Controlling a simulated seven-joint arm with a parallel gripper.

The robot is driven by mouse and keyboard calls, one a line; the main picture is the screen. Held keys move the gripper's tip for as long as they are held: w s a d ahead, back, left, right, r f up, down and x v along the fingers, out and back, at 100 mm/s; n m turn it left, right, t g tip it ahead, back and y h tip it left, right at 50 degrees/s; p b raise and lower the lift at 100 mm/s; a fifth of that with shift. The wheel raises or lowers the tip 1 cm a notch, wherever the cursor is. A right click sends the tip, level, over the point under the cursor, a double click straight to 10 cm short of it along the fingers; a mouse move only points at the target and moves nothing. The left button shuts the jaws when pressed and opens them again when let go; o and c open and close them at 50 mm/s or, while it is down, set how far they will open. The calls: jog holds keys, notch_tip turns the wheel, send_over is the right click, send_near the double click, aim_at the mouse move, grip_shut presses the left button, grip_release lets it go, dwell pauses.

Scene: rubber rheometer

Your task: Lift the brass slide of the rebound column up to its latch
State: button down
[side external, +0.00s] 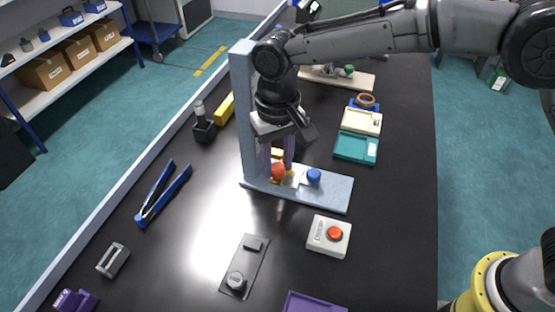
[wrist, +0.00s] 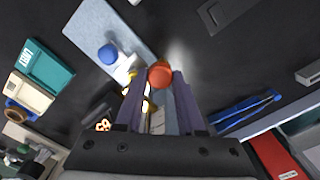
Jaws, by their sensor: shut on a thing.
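The rebound column (side external: 247,115) is a tall grey-blue upright on a flat base plate (side external: 325,193). The brass slide (side external: 289,175) is low on the column, just above the base, and partly hidden by my fingers. Its orange-red knob (side external: 278,171) faces out and also shows in the wrist view (wrist: 160,73). My gripper (side external: 277,168) points down and its two purple-grey fingers are shut on the slide at the knob. In the wrist view, bits of brass (wrist: 147,105) show between the fingers. I cannot make out the latch; my wrist covers much of the column.
A blue knob (side external: 314,176) stands on the base plate. A white box with a red button (side external: 334,234) sits in front. Teal (side external: 356,148) and cream (side external: 361,121) trays lie to the right, blue-handled pliers (side external: 162,193) to the left. A dark bottle-like holder (side external: 203,127) stands behind left.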

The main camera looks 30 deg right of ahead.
jog(key=shift+r, duration=0.15)
notch_tip(320, 180, up, 20)
dwell(0.4)
jog(key=shift+r, duration=0.25)
jog(key=c, duration=0.8)
grip_release()
jog(key=o, duration=0.3)
jog(key=shift+f, duration=0.1)
jog(key=shift+f, duration=0.1)
